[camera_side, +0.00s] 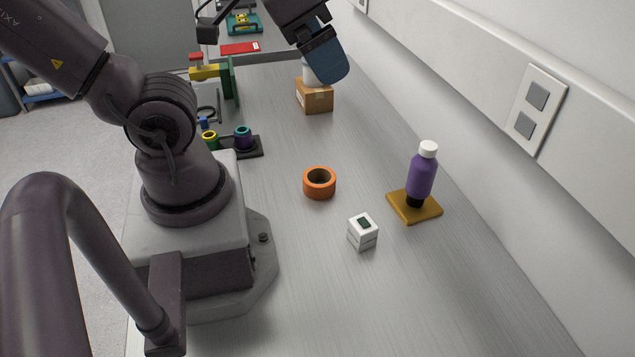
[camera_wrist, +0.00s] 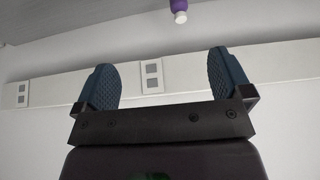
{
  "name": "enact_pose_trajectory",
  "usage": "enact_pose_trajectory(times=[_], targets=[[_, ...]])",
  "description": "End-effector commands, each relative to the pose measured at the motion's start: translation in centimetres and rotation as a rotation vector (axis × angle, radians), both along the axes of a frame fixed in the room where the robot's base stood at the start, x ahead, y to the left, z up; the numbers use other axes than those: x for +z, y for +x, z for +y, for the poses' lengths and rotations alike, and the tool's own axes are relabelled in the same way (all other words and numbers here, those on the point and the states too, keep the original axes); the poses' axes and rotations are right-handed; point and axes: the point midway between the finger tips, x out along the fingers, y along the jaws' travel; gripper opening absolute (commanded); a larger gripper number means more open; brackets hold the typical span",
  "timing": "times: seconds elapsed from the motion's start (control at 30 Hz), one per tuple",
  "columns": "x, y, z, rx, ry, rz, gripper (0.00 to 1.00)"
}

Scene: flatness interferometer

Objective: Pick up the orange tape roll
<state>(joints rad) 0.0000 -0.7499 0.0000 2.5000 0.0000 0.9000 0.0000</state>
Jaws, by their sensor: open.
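The orange tape roll (camera_side: 319,183) lies flat on the grey bench in the side view, its round hole facing up, in front of my base and to its right. My gripper (camera_side: 330,62) is up at the top of the side view, above the far part of the bench and well away from the roll. In the wrist view my gripper (camera_wrist: 162,85) shows two blue pads spread wide apart with nothing between them. The tape roll is not in the wrist view.
A white cube (camera_side: 362,232) and a purple bottle (camera_side: 421,176) on a mustard pad (camera_side: 428,211) stand right of the roll. A cardboard box (camera_side: 315,97) stands behind it. A dark tray (camera_side: 254,147) with small rolls lies left. A wall (camera_side: 480,60) borders the right side.

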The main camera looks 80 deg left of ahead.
Motion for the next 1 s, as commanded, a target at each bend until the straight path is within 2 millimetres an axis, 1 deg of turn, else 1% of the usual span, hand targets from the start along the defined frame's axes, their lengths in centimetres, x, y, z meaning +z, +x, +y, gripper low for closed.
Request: enact_pose_trajectory(times=[0.23, 0.37, 0.47, 0.63, 0.77, 0.8, 1.0], targets=[[0.0, 0.0, -0.2, -0.008, 0.0, 0.002, 1.0], [-1.7, 0.4, -0.9, -0.045, 0.003, 0.086, 1.0], [-4.2, 0.9, -1.8, -0.095, 0.025, 0.21, 1.0], [-9.3, 1.1, -2.3, -0.227, 0.162, 0.471, 1.0], [-13.0, 0.7, -2.0, -0.344, 0.303, 0.664, 1.0], [-14.1, 0.5, -1.9, -0.383, 0.35, 0.721, 1.0], [-19.1, -0.5, -0.6, -0.6, 0.61, 0.985, 1.0]])
